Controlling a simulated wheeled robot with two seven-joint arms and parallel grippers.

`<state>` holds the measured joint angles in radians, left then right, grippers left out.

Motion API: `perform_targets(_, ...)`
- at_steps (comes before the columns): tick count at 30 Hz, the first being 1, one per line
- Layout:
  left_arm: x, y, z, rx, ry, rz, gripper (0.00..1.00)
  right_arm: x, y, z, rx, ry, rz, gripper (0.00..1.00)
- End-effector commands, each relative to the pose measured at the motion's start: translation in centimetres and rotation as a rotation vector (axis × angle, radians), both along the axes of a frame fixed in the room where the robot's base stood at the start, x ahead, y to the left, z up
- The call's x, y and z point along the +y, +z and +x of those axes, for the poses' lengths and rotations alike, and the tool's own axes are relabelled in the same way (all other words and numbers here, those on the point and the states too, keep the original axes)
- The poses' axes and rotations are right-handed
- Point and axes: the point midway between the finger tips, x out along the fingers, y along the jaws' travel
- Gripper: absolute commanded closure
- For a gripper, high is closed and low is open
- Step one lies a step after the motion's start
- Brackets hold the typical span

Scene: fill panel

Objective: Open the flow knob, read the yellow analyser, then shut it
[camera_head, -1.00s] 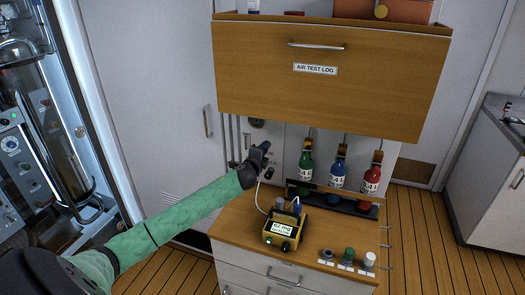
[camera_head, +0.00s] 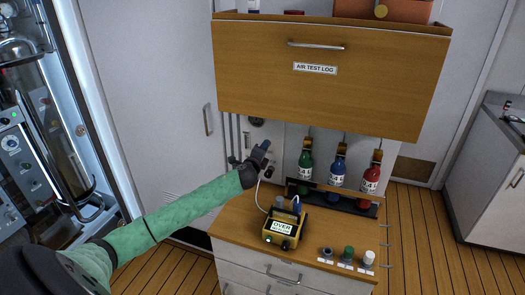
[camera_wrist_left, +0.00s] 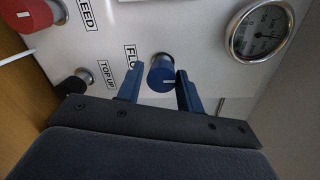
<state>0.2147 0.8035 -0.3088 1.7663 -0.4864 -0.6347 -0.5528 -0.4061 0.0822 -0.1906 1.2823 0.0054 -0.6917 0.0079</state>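The blue flow knob (camera_wrist_left: 160,75) shows in the left wrist view on a pale panel, beside a partly hidden label starting "FLO". In the head view my left gripper (camera_head: 262,152) is at the panel and hides the knob. The yellow analyser (camera_head: 272,239) stands on the wooden counter; its lit screen reads "OVER". My right gripper is not in view.
A red knob (camera_wrist_left: 40,14) near "BLEED", a black knob (camera_wrist_left: 74,83) near "TOP UP" and a round gauge (camera_wrist_left: 260,32) surround the flow knob. A wooden drawer (camera_head: 330,90) overhangs the counter. Green, blue (camera_head: 338,174) and red bottles stand to the right.

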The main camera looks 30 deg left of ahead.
Motion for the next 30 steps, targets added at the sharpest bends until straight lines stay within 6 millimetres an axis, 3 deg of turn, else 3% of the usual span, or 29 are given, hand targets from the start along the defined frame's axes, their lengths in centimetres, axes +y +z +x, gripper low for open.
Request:
perform_targets(2,0.0,0.0,0.0,0.0,0.0,0.0,0.48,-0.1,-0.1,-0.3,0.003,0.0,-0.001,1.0)
perform_targets(15,-0.2,0.0,-0.9,-0.002,-0.001,0.0,0.48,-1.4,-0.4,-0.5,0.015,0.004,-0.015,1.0)
perform_targets(18,-0.5,-0.1,-2.2,-0.001,0.0,0.001,0.48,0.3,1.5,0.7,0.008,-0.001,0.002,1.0)
perform_targets(30,-1.8,0.1,-6.9,0.001,0.0,0.0,0.48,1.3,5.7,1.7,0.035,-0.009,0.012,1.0)
